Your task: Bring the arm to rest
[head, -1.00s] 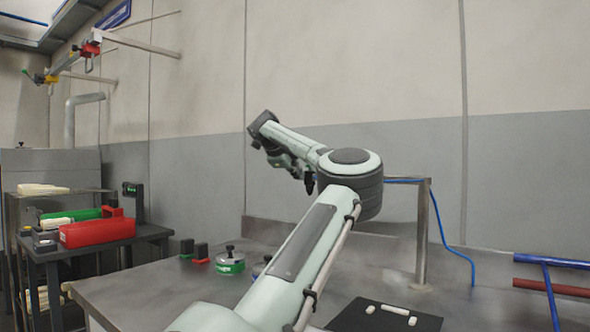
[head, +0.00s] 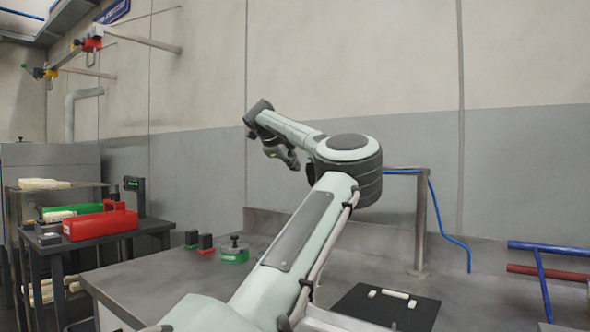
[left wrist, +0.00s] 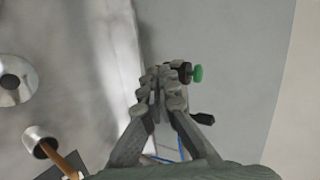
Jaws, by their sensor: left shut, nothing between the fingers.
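My left arm (head: 300,235) rises from the bottom of the head view, bends at a high elbow and reaches back toward the upper left. My left gripper (head: 292,163) hangs below the end of the forearm, in front of the grey wall and above the bench. In the left wrist view the gripper's fingers (left wrist: 158,85) are together with nothing between them. My right gripper is not in view.
The metal bench (head: 150,285) holds a green-based round item (head: 234,252), small black blocks (head: 205,242) and a black mat (head: 385,307) with white pieces. A post (head: 420,225) stands behind. A side table with a red case (head: 100,223) is at left.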

